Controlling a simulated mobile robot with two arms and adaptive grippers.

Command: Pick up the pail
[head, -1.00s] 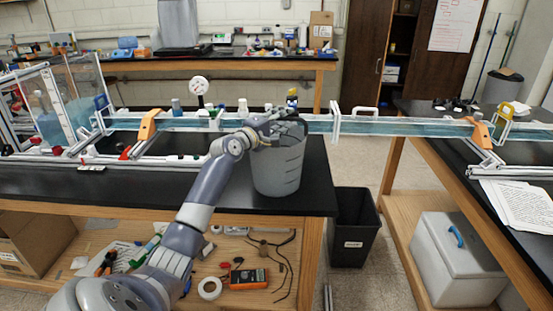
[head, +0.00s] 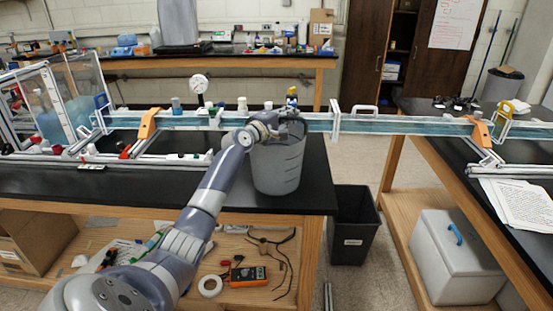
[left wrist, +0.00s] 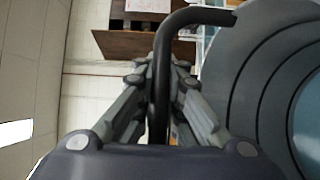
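The pail (head: 278,170) is a grey, tapered bucket standing upright on the black tabletop, near its right end. My left gripper (head: 270,124) is at the left side of the pail's top, beside the rim. In the left wrist view the pail (left wrist: 245,95) fills the right side, with its ringed wall and opening showing. A curved black handle (left wrist: 190,16) runs down between the fingers of the left gripper (left wrist: 161,72). The fingers lie close against it on both sides and look shut on it. The fingertips are partly hidden by the handle. My right gripper is not in view.
A long clear flume (head: 400,126) runs behind the pail and bridges to the right bench. Orange clamps (head: 147,124) hold it. A black bin (head: 353,225) stands on the floor right of the table. Bare tabletop (head: 318,180) lies right of the pail.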

